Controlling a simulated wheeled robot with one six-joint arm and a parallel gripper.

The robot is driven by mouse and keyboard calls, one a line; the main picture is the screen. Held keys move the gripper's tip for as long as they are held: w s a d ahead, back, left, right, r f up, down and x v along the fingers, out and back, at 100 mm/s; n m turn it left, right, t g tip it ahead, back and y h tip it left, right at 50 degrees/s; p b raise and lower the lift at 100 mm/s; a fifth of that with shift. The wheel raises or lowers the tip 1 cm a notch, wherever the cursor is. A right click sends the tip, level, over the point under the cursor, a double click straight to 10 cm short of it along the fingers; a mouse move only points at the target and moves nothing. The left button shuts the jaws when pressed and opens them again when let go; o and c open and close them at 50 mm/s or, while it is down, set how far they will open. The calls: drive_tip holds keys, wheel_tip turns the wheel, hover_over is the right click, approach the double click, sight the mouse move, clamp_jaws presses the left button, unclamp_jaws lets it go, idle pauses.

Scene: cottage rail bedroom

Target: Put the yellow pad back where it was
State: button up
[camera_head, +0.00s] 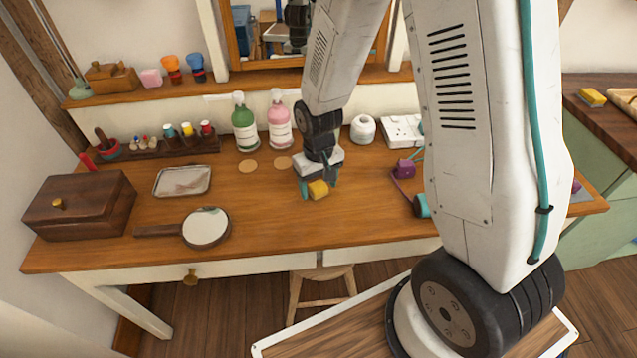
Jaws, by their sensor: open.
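The yellow pad (318,190) is a small block on the wooden vanity table, near the middle of its top. My gripper (317,184) reaches down over it from behind, with its fingers open. One teal fingertip shows at the pad's left side and the other finger at its right. I cannot tell whether either finger touches the pad. The pad's back is hidden by the gripper.
A green bottle (244,128) and a pink bottle (279,124) stand behind two round tan discs. A hand mirror (206,228), a metal tray (182,181) and a wooden box (79,206) lie left. A white jar (363,129) stands behind right. Another yellow block (592,97) lies on the right counter.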

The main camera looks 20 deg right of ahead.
drive_tip(key=shift+r, duration=0.15)
wheel_tip(320, 180, up, 8)
drive_tip(key=shift+f, duration=0.25)
drive_tip(key=s+d+r+m+t, duration=0.1)
drive_tip(key=s+d+r, duration=0.2)
drive_tip(key=s+r, duration=1.8)
drive_tip(key=shift+s+r, duration=0.25)
drive_tip(key=shift+s, duration=0.05)
